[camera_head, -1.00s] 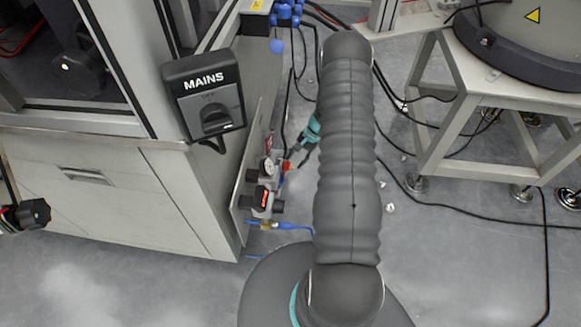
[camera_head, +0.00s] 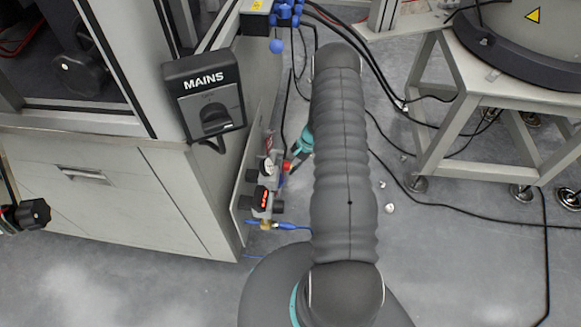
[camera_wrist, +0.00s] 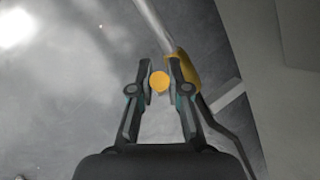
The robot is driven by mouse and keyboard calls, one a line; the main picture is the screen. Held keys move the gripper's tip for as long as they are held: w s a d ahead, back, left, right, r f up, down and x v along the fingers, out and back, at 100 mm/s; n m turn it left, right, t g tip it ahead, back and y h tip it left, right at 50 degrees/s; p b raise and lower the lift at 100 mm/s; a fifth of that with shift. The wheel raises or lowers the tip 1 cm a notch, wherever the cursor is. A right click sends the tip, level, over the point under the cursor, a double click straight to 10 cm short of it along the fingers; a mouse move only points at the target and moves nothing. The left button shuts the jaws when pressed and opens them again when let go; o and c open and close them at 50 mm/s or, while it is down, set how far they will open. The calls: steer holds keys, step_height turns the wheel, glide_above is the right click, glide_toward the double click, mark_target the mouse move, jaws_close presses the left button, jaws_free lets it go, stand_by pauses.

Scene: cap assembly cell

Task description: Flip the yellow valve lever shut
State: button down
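In the wrist view a round yellow knob (camera_wrist: 160,82) sits between the two fingers of my gripper (camera_wrist: 161,68). It looks like an end of the yellow valve lever, but its link to the valve is hidden. The fingers are partly apart, close on either side of the knob; whether they press on it is unclear. Another yellow part (camera_wrist: 181,68) shows behind the right finger, at the end of a metal pipe. In the head view my gripper is small, partly hidden by my arm, beside the regulator assembly (camera_head: 264,198). The lever is not clear there.
A grey cabinet (camera_head: 120,200) with a MAINS switch box (camera_head: 203,95) stands left of the regulator. A light metal stand (camera_head: 450,150) is at the right. Black cables (camera_head: 470,215) cross the floor. The wrist view shows a pale panel at the right.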

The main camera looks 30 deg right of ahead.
steer(key=shift+w, duration=0.1)
steer(key=g+y+b, duration=0.1)
steer(key=b, duration=0.1)
steer(key=w+g+y+b, duration=0.1)
steer(key=g+b, duration=0.1)
steer(key=shift+d+f+m+b, duration=0.1)
steer(key=shift+d+m+b, duration=0.3)
steer(key=b, duration=0.1)
steer(key=g+y+b, duration=0.1)
steer(key=shift+w+d+r+b, duration=0.15)
steer(key=shift+w+r+b, duration=0.05)
steer(key=shift+w+b, duration=0.1)
steer(key=shift+m, duration=0.3)
steer(key=shift+r+g, duration=0.2)
steer(key=shift+g, duration=0.1)
steer(key=c, duration=1.1)
jaws_free()
steer(key=shift+c, duration=0.2)
steer(key=v, duration=1.2)
steer(key=shift+d+f, duration=0.2)
